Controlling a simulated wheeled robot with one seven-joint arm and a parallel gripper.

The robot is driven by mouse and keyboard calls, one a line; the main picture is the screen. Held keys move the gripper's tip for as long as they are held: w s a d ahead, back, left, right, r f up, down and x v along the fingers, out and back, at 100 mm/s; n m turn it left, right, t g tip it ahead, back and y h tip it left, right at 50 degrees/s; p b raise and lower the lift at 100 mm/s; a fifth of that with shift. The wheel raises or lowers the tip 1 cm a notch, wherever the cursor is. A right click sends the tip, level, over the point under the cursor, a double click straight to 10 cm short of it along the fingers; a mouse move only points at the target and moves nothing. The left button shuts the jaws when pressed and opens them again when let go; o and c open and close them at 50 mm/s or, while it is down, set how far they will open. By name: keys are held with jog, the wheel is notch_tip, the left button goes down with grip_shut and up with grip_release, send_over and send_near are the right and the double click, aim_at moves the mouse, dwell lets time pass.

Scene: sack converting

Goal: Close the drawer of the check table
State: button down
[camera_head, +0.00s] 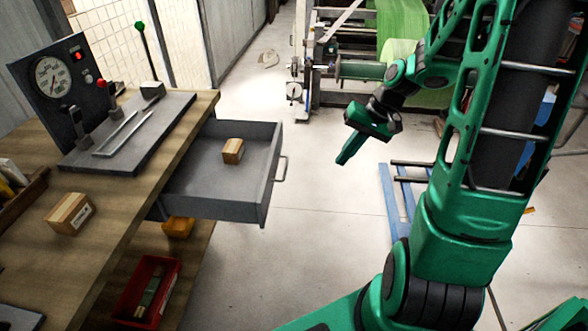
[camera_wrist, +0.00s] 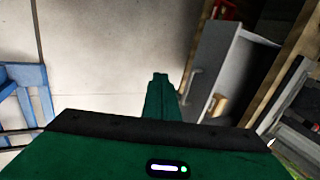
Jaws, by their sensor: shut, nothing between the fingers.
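The check table (camera_head: 130,205) stands at the left with a wooden top. Its grey drawer (camera_head: 200,187) is pulled well out toward the right, with a bar handle (camera_head: 281,170) on its front. A small cardboard box (camera_head: 233,150) lies inside the drawer. In the wrist view the drawer (camera_wrist: 226,62) and its handle (camera_wrist: 191,86) are at the right. My gripper (camera_head: 343,160) is shut and empty, in the air to the right of the handle and apart from it. Its fingers (camera_wrist: 159,82) point toward the floor in the wrist view.
A panel with a gauge (camera_head: 52,78) and levers stands on the tabletop, near another carton (camera_head: 71,213). A red bin (camera_head: 147,290) sits on the lower shelf. The floor (camera_head: 315,235) before the drawer is clear.

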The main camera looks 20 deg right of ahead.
jog(key=w+a+f+t+y, duration=0.2)
jog(key=w+a+f, duration=0.7)
jog(key=w+f, duration=0.1)
jog(key=shift+w+a+f+m+y, duration=0.3)
jog(key=shift+w+m+y, duration=0.1)
jog(key=shift+w, duration=0.3)
jog(key=shift+w, duration=0.1)
